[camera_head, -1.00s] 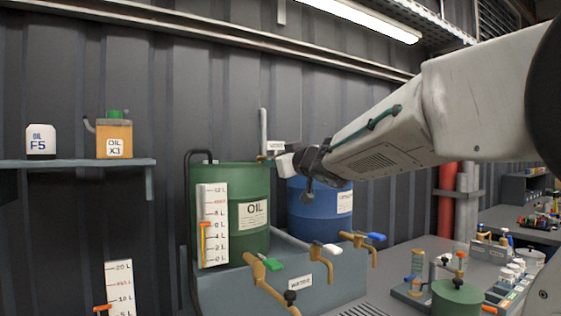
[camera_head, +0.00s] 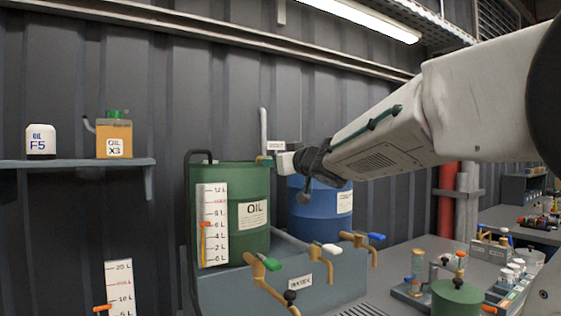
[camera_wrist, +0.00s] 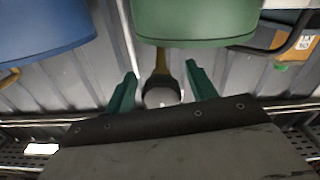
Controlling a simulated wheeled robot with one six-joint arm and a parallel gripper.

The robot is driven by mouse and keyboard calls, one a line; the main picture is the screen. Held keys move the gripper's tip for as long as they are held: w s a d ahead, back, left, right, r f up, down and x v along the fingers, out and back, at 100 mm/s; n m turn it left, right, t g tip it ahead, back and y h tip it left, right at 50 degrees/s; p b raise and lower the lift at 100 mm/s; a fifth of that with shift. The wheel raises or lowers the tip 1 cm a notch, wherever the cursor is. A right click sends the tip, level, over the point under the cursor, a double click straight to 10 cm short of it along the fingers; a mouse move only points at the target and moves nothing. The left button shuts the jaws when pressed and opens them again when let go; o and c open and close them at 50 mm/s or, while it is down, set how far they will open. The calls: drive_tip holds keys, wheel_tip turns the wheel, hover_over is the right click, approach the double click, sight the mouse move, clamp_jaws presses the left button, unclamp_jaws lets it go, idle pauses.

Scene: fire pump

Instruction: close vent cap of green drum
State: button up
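The green drum (camera_head: 262,185), labelled OIL, stands on a grey-blue stand. It fills the top of the wrist view (camera_wrist: 195,22). A small brass fitting sits at its top right edge, partly hidden by my gripper in the head view; the wrist view shows it as a brass stem (camera_wrist: 161,66) with a pale round end (camera_wrist: 161,96). I take this to be the vent cap, and cannot tell whether it is closed. My gripper (camera_head: 266,159) is beside the drum's top edge. In the wrist view my gripper (camera_wrist: 160,82) has its green fingers apart, either side of the fitting, with gaps visible.
A blue drum (camera_head: 312,218) stands just right, below my wrist. Brass taps with green (camera_head: 272,264), white (camera_head: 332,249) and blue (camera_head: 376,237) handles stick out in front. A level gauge (camera_head: 213,240) is on the green drum. A shelf (camera_head: 75,163) is at left.

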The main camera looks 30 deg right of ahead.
drive_tip(key=s, duration=0.7)
drive_tip(key=shift+s, duration=0.4)
